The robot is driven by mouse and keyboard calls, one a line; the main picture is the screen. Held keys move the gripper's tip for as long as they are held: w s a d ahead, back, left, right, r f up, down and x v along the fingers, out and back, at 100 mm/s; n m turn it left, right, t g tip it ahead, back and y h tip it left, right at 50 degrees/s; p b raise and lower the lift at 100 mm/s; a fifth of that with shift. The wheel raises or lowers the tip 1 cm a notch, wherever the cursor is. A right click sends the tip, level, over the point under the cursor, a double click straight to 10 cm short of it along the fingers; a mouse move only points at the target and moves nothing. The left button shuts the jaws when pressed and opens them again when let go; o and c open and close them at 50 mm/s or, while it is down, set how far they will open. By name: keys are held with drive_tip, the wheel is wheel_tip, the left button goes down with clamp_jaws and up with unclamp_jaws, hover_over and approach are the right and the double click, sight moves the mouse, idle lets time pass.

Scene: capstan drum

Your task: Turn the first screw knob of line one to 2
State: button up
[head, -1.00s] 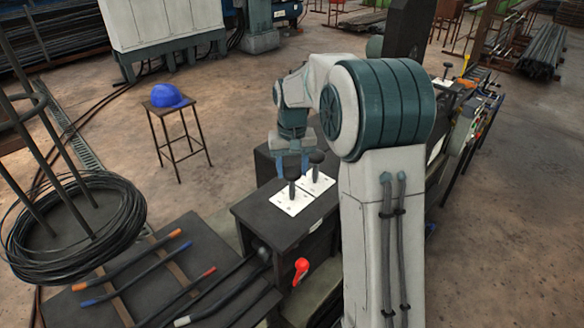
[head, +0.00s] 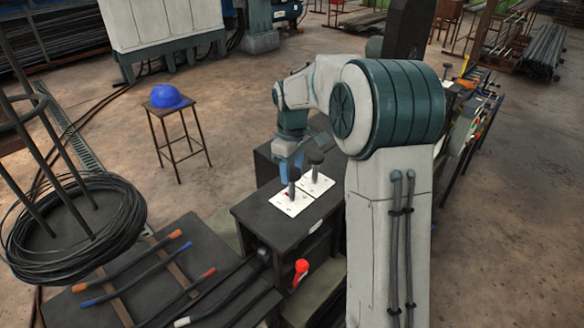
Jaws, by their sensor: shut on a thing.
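Two dark screw knobs stand on white marked plates on top of a black machine box. The left knob (head: 292,190) rises from the left plate (head: 286,208). My gripper (head: 291,177) points down over it and is shut on its top. The right knob (head: 315,171) stands free just beside my gripper, on the right plate (head: 321,189). The marks on the plates are too small to read, and part of the left plate is hidden by the knob and gripper.
The black box (head: 262,218) has a red-handled lever (head: 301,267) on its front. Coiled wire (head: 75,230) and several colour-tipped rods lie at the left. A stool (head: 178,112) with a blue helmet (head: 167,96) stands behind. My arm hides the box's right part.

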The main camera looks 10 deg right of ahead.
drive_tip(key=shift+w+a+r+n, duration=0.1)
drive_tip(key=shift+n, duration=0.4)
drive_tip(key=o, duration=1)
wheel_tip(320, 180, up, 14)
drive_tip(key=shift+f+b, duration=0.1)
drive_tip(key=shift+b, duration=0.35)
drive_tip(key=s+f+m+t, duration=0.1)
drive_tip(key=s+f+m, duration=0.2)
drive_tip(key=s, duration=0.6)
drive_tip(key=s+f+m+t, duration=0.1)
drive_tip(key=s+f+m, duration=0.2)
drive_tip(key=s, duration=0.7)
drive_tip(key=s+f+m+t, duration=0.1)
drive_tip(key=s+f+m, duration=0.2)
drive_tip(key=s, duration=0.6)
drive_tip(key=shift+s+f+m, duration=0.15)
drive_tip(key=shift+f+m, duration=0.05)
drive_tip(key=shift+m, duration=0.2)
